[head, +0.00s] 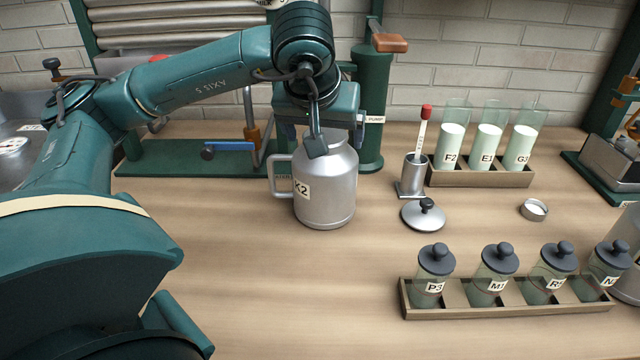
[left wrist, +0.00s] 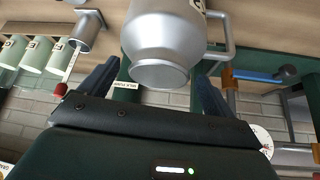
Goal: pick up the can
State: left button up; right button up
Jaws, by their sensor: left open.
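The can (head: 327,192) is a grey metal churn with a side handle and a K2 label. It stands upright on the wooden counter in the head view, its top partly hidden by my gripper. My left gripper (head: 317,148) is open at the can's top, one finger overlapping the rim in the picture. In the left wrist view, the can (left wrist: 165,40) appears upside down, its mouth facing the gripper. The fingers of the left gripper (left wrist: 156,78) show on either side of the mouth; contact cannot be told. My right gripper is in neither view.
A knobbed lid (head: 424,215) and a metal cup with a red-tipped stick (head: 413,174) are right of the can. A rack of white-filled glasses (head: 480,177) stands behind, a rack of lidded jars (head: 505,312) in front. A green pump (head: 372,100) is behind the can.

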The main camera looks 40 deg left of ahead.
pick_arm(q)
jog(key=c, duration=1.7)
